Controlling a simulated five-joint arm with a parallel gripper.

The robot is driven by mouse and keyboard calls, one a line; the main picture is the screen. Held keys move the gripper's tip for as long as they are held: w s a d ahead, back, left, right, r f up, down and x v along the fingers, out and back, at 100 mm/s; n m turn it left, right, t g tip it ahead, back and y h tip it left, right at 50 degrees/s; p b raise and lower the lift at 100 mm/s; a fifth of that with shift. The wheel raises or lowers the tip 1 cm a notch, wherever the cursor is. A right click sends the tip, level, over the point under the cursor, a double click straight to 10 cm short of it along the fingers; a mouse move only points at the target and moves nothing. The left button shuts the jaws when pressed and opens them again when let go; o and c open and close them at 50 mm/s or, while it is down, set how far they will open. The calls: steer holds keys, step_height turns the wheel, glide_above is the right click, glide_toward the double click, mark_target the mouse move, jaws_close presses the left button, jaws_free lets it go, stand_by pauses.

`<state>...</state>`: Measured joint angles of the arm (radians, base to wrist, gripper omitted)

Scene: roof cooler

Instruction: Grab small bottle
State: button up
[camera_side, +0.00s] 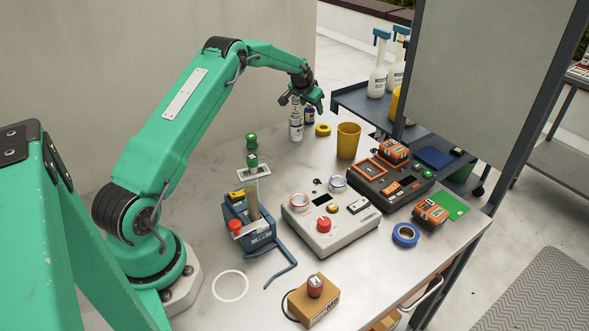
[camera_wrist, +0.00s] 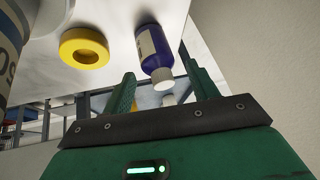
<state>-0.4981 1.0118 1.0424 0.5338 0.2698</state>
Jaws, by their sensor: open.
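A small dark-blue bottle with a pale label and white cap (camera_wrist: 155,52) shows in the wrist view, its cap toward my gripper (camera_wrist: 157,68). The two green fingers are apart, and the bottle appears in the gap between them, with no clear contact on either side. In the side view my gripper (camera_side: 302,100) is at the far end of the table, just above the small bottle (camera_side: 309,117), whose top is partly hidden by it. A taller white bottle (camera_side: 296,126) stands close on the left; its side also shows in the wrist view (camera_wrist: 10,50).
A yellow tape ring (camera_side: 323,130) lies beside the bottles, and a yellow cup (camera_side: 348,141) stands to the right. A grey control box (camera_side: 325,230), a blue holder (camera_side: 248,222) and a dark device (camera_side: 385,187) fill the table's middle. A wall is behind the bottles.

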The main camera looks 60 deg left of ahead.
stand_by(0.4)
steer(key=c, duration=1.1)
steer(key=shift+o, duration=0.2)
steer(key=shift+r, duration=0.15)
steer(key=shift+r, duration=0.6)
step_height(320, 180, up, 3)
steer(key=shift+d, duration=0.15)
steer(key=d+r+h, duration=0.1)
steer(key=d+r, duration=0.5)
steer(key=d, duration=0.5)
steer(key=shift+s+d+r, duration=0.2)
steer(key=shift+s+r, duration=0.05)
steer(key=shift+r, duration=0.05)
